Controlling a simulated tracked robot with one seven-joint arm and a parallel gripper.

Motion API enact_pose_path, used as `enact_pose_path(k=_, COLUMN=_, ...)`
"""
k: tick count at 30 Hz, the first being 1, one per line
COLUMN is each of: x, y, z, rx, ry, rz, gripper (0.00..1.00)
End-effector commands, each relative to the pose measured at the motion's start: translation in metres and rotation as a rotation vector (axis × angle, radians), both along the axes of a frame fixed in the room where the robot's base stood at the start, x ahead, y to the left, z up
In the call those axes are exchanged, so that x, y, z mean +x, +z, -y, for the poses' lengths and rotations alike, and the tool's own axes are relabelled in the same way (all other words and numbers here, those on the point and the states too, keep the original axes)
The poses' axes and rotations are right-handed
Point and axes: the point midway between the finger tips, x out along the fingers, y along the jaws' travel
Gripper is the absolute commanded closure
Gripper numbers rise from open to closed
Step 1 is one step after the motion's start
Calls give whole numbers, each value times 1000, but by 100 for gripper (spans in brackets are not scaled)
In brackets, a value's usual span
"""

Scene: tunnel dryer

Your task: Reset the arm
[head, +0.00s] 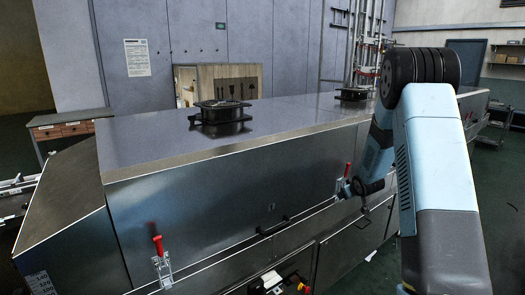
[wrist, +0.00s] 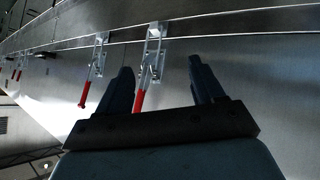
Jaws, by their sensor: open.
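My arm reaches over the right side of the head view and bends down toward the front of the metal dryer (head: 230,185). My gripper (head: 350,188) is beside a red-handled toggle clamp (head: 347,170) on the dryer's front. In the wrist view, my gripper (wrist: 163,78) is open, with its two dark fingers apart. A silver clamp with a red handle (wrist: 140,99) shows between the fingers; whether they touch it I cannot tell. Nothing is held.
Another red-handled clamp (head: 158,245) is at the dryer's front left. A dark bar handle (head: 272,228) sits between the clamps. Black fans (head: 220,112) stand on the dryer's top. A wooden cabinet (head: 72,128) is at the left. Floor shows at the right.

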Motion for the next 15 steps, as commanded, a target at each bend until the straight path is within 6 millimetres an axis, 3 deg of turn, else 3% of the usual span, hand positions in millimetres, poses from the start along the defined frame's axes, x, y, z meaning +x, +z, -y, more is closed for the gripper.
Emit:
enact_pose_path(k=1, x=-6, y=20, z=-2, rx=-2, ry=-14, rz=-1, gripper=33)
enact_pose_path(k=3, x=-16, y=41, z=-5, rx=-3, ry=-35, rz=-10, gripper=33)
enact_pose_path(k=15, x=-93, y=149, z=-23, rx=14, ry=-144, rz=-72, gripper=33)
